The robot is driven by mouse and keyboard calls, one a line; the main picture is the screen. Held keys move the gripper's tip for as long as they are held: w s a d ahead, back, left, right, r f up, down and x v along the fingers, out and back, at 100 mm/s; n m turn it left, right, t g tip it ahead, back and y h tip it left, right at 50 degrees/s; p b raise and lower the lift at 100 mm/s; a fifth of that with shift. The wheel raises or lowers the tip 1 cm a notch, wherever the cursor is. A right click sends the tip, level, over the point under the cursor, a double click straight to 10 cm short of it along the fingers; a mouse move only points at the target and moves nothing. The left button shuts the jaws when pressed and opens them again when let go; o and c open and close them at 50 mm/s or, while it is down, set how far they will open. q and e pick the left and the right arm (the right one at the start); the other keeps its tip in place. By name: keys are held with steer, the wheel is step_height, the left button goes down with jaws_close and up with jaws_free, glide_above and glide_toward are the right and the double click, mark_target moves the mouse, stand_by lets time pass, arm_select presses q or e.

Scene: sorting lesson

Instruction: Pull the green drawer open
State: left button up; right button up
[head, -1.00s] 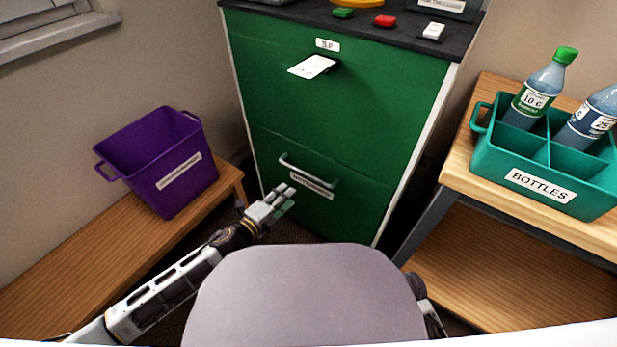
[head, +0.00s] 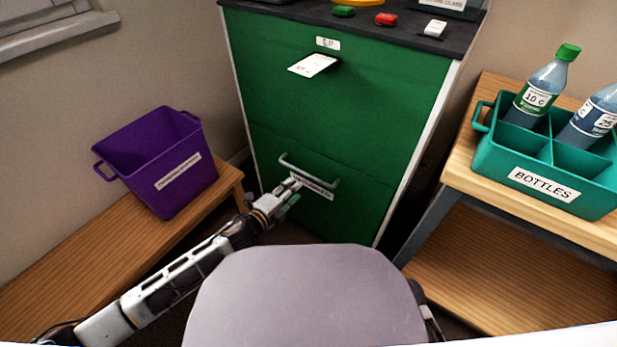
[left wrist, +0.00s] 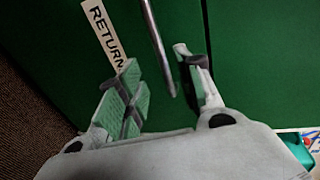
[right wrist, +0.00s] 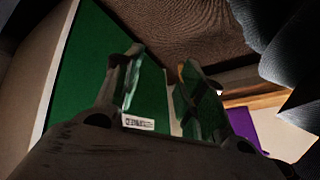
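The green drawer (head: 350,213) is the lower front of a green cabinet and is closed, flush with the panel above. Its metal bar handle (head: 308,172) runs across it above a white label. My left gripper (head: 292,186) is at the handle's left part. In the left wrist view, the handle (left wrist: 156,45) reaches in between the two spread fingers of the left gripper (left wrist: 168,82), with gaps on both sides. My right gripper (right wrist: 158,85) is open and empty in the right wrist view; the head view hides its fingers.
A purple bin (head: 165,170) stands on a low wooden bench at left. A teal bottle crate (head: 485,150) stands on the wooden shelf unit at right. A white card (head: 312,65) sticks out of the cabinet's upper front. Small coloured items lie on the cabinet top.

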mark_target(309, 176)
arm_select(q)
steer(key=shift+b+x, duration=1.5)
steer(key=shift+x, duration=3.4)
steer(key=shift+w, duration=0.15)
arm_select(e)
steer(key=f, duration=0.4)
steer(key=shift+w+a+t+y, duration=0.15)
steer(key=shift+a+t+y, duration=0.15)
steer(key=shift+a, duration=0.05)
steer(key=shift+w+r, duration=0.15)
arm_select(q)
steer(key=c, duration=0.7)
jaws_close()
arm_select(e)
steer(key=shift+s, duration=0.25)
steer(key=shift+s+f, duration=0.15)
steer(key=shift+f, duration=0.05)
